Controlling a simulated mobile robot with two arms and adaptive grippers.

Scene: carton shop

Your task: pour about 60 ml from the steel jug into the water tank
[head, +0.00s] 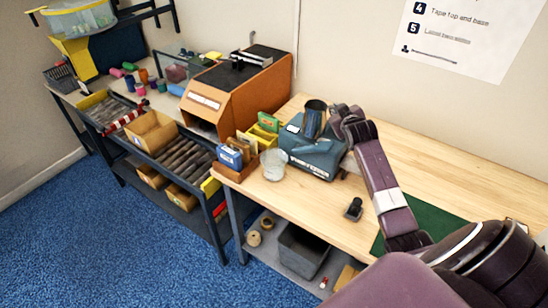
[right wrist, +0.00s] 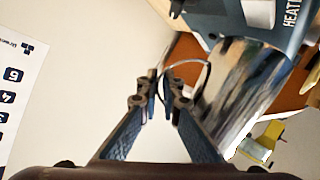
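The steel jug (head: 313,122) is above the blue-grey machine (head: 312,156), its dark mouth facing up. It looks roughly upright, perhaps slightly tilted. My right gripper (head: 345,118) is at the jug's right side. In the right wrist view, the fingers (right wrist: 163,95) close around a thin curved handle, with the jug's shiny body (right wrist: 240,85) beyond. The machine (right wrist: 228,18) also shows there, with lettering on its side. A clear, glass-like vessel (head: 273,164) stands left of the machine; I cannot tell whether it is the water tank. The jug's contents are hidden. My left gripper is out of view.
An orange-brown dispenser (head: 240,90) stands behind and left. A wooden box of cards (head: 238,160) sits at the bench's left edge. A small black stamp-like item (head: 353,209) and a green mat (head: 440,222) lie at the front right. Bare bench (head: 310,205) lies between.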

